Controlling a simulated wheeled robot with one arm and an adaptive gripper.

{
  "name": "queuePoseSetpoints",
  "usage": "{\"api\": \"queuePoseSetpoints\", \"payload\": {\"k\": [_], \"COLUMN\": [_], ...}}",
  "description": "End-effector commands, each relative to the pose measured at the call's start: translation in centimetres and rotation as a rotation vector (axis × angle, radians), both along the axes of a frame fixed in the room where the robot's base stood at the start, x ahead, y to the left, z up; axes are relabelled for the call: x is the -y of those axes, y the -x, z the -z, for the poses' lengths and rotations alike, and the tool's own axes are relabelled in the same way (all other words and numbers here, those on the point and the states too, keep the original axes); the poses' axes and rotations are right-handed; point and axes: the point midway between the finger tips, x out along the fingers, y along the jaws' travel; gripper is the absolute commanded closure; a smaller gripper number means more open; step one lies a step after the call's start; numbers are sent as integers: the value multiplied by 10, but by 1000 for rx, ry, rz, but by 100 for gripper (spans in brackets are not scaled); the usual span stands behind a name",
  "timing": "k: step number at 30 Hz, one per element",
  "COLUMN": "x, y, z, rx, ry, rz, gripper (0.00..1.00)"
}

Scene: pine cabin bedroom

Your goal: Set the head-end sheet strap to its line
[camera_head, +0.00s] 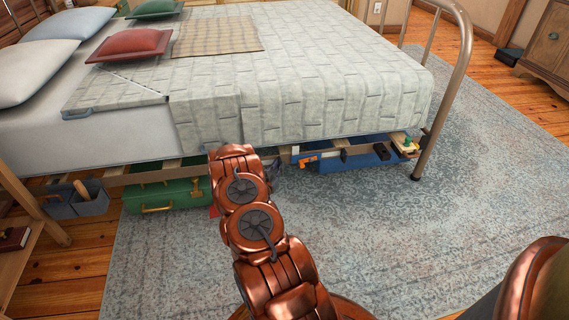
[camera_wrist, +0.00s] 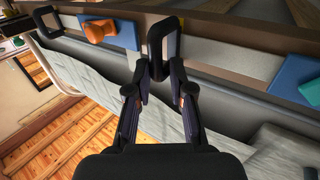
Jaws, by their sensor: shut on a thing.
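In the wrist view my gripper (camera_wrist: 159,72) is shut on a black rectangular loop handle (camera_wrist: 163,25), its fingertips together at the handle's near end. The handle stands in front of a pale grey band (camera_wrist: 220,58) along a dark brown rail (camera_wrist: 225,25). A blue block with an orange knob (camera_wrist: 97,31) sits left of the handle; another blue block (camera_wrist: 298,82) is at the right. A second black loop (camera_wrist: 47,22) is at the far left. I cannot tell which part is the strap's line. In the head view my arm hides the gripper beside the bed's side rail.
The bed (camera_head: 330,80) has a partly folded quilt and several pillows. Beneath it are a green suitcase (camera_head: 168,194) and a blue container (camera_head: 350,160). A grey caddy (camera_head: 88,202) stands left. The metal bed-end post (camera_head: 440,105) is at right. The rug (camera_head: 420,220) has free room.

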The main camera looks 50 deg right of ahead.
Motion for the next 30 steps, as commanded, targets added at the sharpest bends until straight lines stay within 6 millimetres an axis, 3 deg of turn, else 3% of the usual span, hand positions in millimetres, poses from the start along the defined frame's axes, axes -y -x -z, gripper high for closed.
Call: {"api": "queuePoseSetpoints", "payload": {"k": [8, 9, 14, 23, 30], "x": [1, 1, 1, 0, -21], "y": [2, 2, 2, 1, 6], "z": [1, 1, 1, 0, 0], "rx": [1, 1, 1, 1, 0], "ry": [-1, -1, 0, 0, -1], "rz": [4, 5, 4, 2, 2], "gripper": [100, 77, 61, 61, 61]}}
